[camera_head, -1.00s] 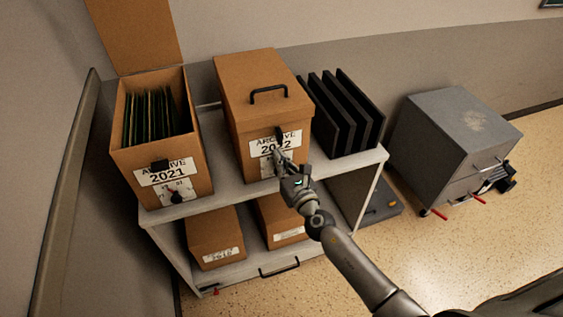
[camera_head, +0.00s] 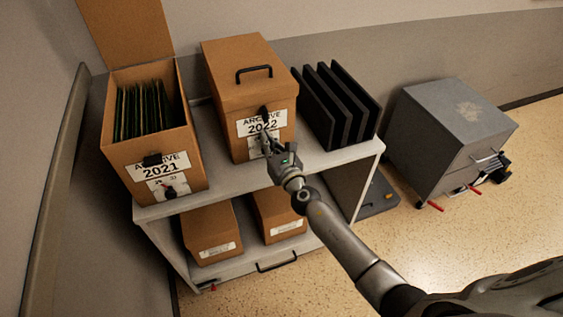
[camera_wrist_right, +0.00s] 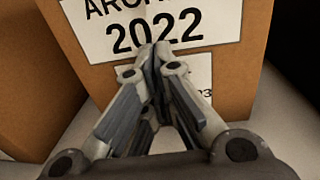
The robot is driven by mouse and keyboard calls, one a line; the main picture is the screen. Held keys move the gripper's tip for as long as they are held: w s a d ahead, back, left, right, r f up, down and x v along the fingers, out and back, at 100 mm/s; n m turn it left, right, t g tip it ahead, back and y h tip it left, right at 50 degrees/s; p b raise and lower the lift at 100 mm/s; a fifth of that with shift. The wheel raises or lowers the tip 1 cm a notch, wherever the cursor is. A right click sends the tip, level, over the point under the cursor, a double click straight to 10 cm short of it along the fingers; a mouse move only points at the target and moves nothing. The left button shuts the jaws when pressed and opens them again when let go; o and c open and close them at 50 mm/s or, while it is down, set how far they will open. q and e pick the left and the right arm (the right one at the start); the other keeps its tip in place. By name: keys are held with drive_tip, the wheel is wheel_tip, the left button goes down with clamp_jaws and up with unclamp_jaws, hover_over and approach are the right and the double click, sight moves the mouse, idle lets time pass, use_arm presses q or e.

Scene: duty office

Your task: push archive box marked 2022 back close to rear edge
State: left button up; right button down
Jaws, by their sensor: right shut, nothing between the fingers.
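The archive box marked 2022 (camera_head: 240,90) is brown with a closed lid and a black handle on top. It stands upright on the top shelf of a grey shelf unit (camera_head: 325,161), with some bare shelf in front of it. My right gripper (camera_head: 265,138) is shut and empty, with its fingertips at the lower part of the box's front label. In the right wrist view the box's front (camera_wrist_right: 235,60) fills the picture, and the shut fingertips (camera_wrist_right: 152,48) are at the label just under "2022". They appear to touch it. My left gripper is not in view.
An open archive box marked 2021 (camera_head: 197,145), full of files, stands to the left. Black upright binders (camera_head: 338,100) stand to the right. Smaller boxes (camera_head: 210,228) sit on the lower shelf. A grey cabinet (camera_head: 445,130) stands on the floor at right. The wall is behind.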

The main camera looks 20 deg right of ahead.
drive_tip(key=s+d, duration=0.1)
drive_tip(key=s, duration=1)
drive_tip(key=shift+s+d, duration=0.15)
drive_tip(key=shift+d, duration=0.1)
drive_tip(key=s+d+f+m+g+h, duration=0.1)
drive_tip(key=s+d+f+m+g, duration=0.15)
drive_tip(key=s+f+m, duration=0.6)
drive_tip(key=s+d+f+m+g, duration=0.1)
drive_tip(key=s+f+m+g, duration=0.2)
drive_tip(key=f, duration=1.1)
drive_tip(key=s+d+f+m+g+h, duration=0.1)
drive_tip(key=s+f+m+g, duration=0.25)
drive_tip(key=f+m, duration=0.55)
drive_tip(key=s+f+m+g, duration=0.2)
drive_tip(key=s+f+m, duration=0.2)
drive_tip(key=s, duration=0.6)
drive_tip(key=s+f+m+g, duration=0.3)
drive_tip(key=s+f+m, duration=0.2)
drive_tip(key=s+f, duration=0.3)
drive_tip(key=s+f+m+g, duration=0.2)
drive_tip(key=s+f+m, duration=0.3)
drive_tip(key=s, duration=0.9)
drive_tip(key=shift+d+f+g, duration=0.4)
drive_tip(key=shift+m, duration=0.25)
